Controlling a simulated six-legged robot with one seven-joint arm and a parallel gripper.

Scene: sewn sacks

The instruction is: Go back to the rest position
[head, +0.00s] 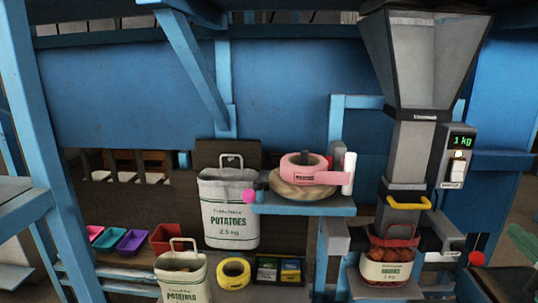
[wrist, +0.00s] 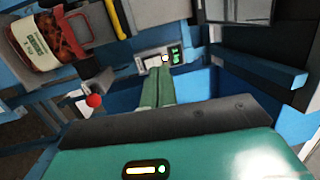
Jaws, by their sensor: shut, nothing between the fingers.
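My gripper (wrist: 160,72) shows in the wrist view as two green fingers pressed together with nothing between them. It points toward the scale display (wrist: 174,55) and the pale switch box below the display, with a gap I cannot judge. In the head view a green part of my arm shows at the far right edge, and the fingertips are not clear there. A filled potato sack (head: 386,268) with a red top stands under the hopper spout (head: 405,190). The same sack (wrist: 35,38) lies at the upper left of the wrist view.
The grey hopper (head: 425,60) and its 1 kg display (head: 462,141) stand at the right. A red ball knob (head: 477,258) sits close to my arm.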

